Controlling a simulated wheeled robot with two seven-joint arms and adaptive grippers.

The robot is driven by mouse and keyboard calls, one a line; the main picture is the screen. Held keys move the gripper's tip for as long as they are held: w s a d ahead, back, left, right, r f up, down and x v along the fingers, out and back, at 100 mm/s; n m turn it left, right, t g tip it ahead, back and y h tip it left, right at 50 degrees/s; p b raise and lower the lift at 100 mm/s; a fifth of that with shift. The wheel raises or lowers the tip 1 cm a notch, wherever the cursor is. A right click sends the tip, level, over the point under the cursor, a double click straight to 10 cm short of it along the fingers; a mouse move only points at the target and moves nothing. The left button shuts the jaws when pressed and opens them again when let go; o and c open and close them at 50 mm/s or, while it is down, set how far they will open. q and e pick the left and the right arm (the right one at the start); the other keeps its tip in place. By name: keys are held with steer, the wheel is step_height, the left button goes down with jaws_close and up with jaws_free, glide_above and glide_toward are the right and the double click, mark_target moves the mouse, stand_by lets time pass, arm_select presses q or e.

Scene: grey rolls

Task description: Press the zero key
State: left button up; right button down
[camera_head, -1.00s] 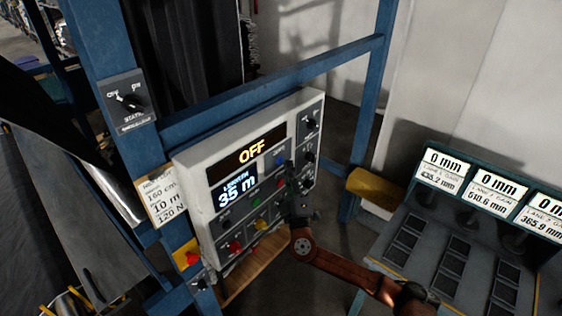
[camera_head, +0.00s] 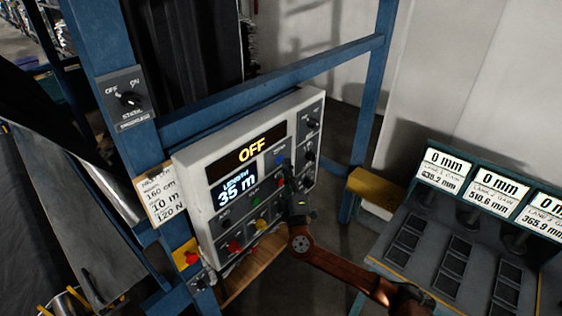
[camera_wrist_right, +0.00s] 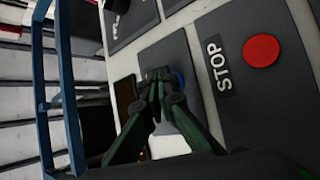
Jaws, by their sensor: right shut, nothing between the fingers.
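The white control panel (camera_head: 181,172) hangs on the blue frame with a display reading OFF and "LENGTH 35 m". It carries several coloured buttons; I cannot read which one is the zero key. A blue button (camera_head: 280,158) sits right of the lower display. My right gripper (camera_head: 287,172) is shut and empty, close in front of the panel just below that button. In the right wrist view its closed fingertips (camera_wrist_right: 157,80) partly cover a blue button (camera_wrist_right: 180,78). Contact cannot be told. A red button (camera_wrist_right: 261,50) labelled STOP lies beside it. My left gripper is not in view.
Dark knobs (camera_head: 311,124) line the panel's right side. A red button (camera_head: 235,246) and a yellow one (camera_head: 260,225) sit low on it. A static switch (camera_head: 128,98) is on the left post. A console with mm displays (camera_head: 444,171) stands at right.

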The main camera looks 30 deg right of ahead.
steer(key=shift+w+a+b, duration=0.15)
steer(key=shift+w+b, duration=0.2)
steer(key=shift+b, duration=0.1)
stand_by(0.6)
steer(key=shift+s, duration=0.15)
stand_by(0.3)
steer(key=shift+s+d, duration=0.35)
steer(key=shift+s, duration=0.3)
steer(key=s, duration=0.1)
steer(key=s+d, duration=0.1)
steer(key=s, duration=0.1)
steer(key=s+d+b, duration=0.1)
steer(key=shift+s, duration=0.3)
stand_by(0.7)
